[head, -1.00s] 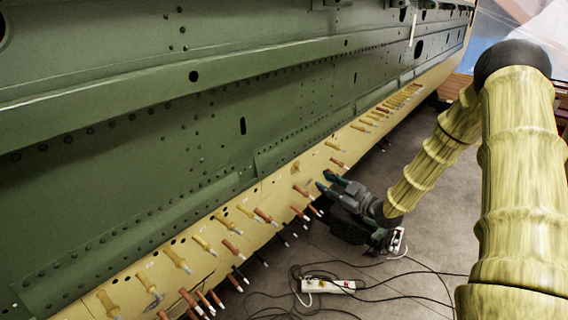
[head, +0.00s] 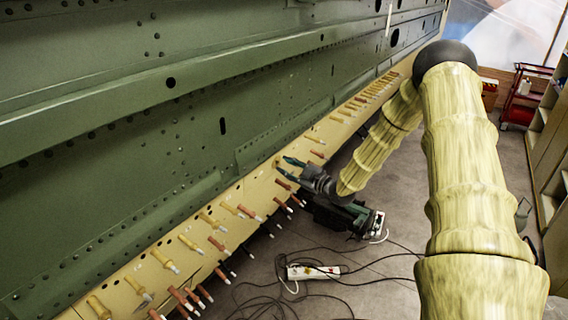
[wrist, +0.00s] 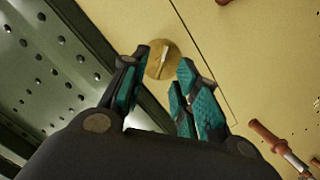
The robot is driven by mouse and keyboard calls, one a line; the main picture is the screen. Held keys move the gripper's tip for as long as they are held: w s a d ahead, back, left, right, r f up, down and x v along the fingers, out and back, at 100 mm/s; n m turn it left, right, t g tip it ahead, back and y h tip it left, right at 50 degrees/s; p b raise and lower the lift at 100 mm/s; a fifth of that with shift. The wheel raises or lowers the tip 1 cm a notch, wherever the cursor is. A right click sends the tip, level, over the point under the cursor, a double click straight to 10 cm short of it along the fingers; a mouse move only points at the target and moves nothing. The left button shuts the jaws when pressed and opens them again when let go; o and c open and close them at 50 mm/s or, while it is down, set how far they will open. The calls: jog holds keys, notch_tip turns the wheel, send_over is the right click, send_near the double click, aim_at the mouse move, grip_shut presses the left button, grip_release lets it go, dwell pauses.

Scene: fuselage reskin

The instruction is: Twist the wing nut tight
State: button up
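The wing nut (wrist: 161,61) is a round brass-coloured disc with a pale raised wing, set on the tan skin strip (wrist: 225,45). In the wrist view it sits just beyond and between my fingertips. My gripper (wrist: 162,78) is open and empty, with its teal-padded fingers spread apart. I cannot tell whether a fingertip touches the nut. In the head view my gripper (head: 288,167) points at the tan strip beside the green panel, and the nut is hard to make out there.
Several tan and reddish-brown pins (head: 162,260) stick out along the strip; one reddish pin (wrist: 268,135) is right of my gripper in the wrist view. The green panel (head: 110,150) rises on the left. A power strip (head: 313,272) and cables lie on the floor.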

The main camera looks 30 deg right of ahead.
jog(key=shift+x, duration=1)
grip_shut()
jog(key=shift+w, duration=0.1)
